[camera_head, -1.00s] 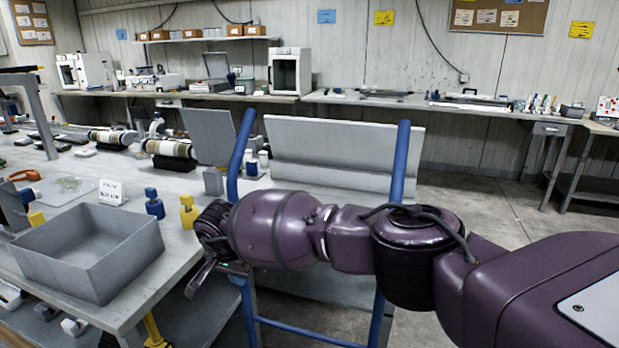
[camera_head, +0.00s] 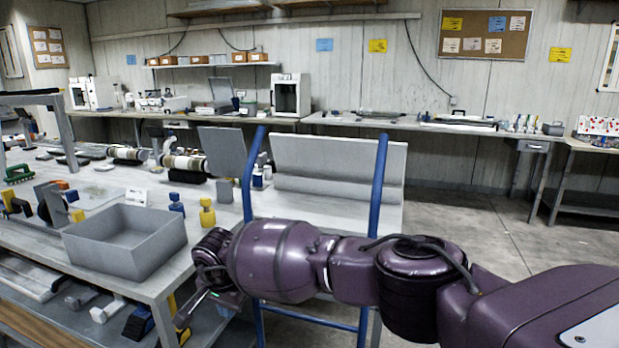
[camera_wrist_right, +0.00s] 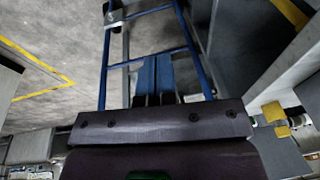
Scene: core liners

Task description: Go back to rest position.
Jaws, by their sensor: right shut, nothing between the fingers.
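My right arm reaches in from the lower right in the head view, purple and roughly level. My right gripper (camera_head: 187,312) points down and left at its end, beside the near edge of the grey workbench (camera_head: 140,284). It is shut and holds nothing. Its fingers are small and dark there, partly hidden by the wrist. In the right wrist view the dark gripper housing fills the bottom, with the blue rails of a frame beyond it. My left gripper is in neither view.
A grey open bin (camera_head: 125,258) stands on the bench near the gripper, with yellow (camera_head: 207,212) and blue (camera_head: 176,205) small bottles behind it. A blue-railed frame (camera_head: 378,190) stands right behind my arm. Concrete floor (camera_head: 475,225) is clear to the right.

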